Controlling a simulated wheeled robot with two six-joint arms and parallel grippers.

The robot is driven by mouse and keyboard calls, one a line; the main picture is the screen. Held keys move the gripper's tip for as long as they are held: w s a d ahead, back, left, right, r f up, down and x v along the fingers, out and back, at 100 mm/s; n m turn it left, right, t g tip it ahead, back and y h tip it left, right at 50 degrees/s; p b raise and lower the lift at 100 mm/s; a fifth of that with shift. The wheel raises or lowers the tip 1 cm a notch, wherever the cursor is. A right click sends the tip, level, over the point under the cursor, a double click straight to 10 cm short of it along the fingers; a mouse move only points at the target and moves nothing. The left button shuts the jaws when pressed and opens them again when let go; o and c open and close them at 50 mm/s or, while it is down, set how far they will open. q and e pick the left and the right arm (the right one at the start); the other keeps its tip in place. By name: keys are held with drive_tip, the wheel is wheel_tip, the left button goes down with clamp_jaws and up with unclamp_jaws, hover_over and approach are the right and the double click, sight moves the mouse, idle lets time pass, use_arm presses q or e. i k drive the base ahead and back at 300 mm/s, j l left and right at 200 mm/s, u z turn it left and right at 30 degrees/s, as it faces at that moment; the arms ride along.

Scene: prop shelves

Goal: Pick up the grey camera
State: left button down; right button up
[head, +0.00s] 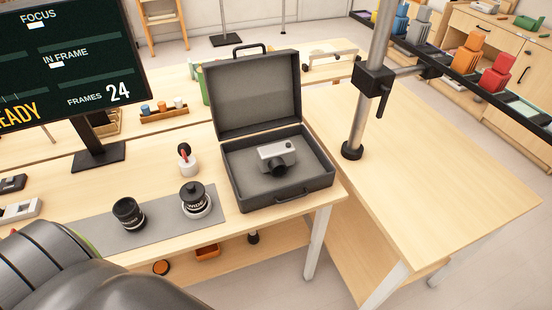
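The grey camera (276,156) is a small boxy body with a dark round lens. It lies in the open dark grey case (275,199), whose lid stands raised behind it. The case stands near the front right of the wooden table. Nothing is gripping the camera. A dark grey rounded part of my own body fills the lower left corner. Neither of my grippers shows in the head view.
Two dark lenses, one (129,213) and another (194,199), stand on a grey mat (150,237) left of the case. A metal pole (367,100) rises right of the case. A monitor (70,60) stands back left. The right table top (440,190) is mostly bare.

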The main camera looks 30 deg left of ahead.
sight(275, 158)
drive_tip(key=z, duration=11.1)
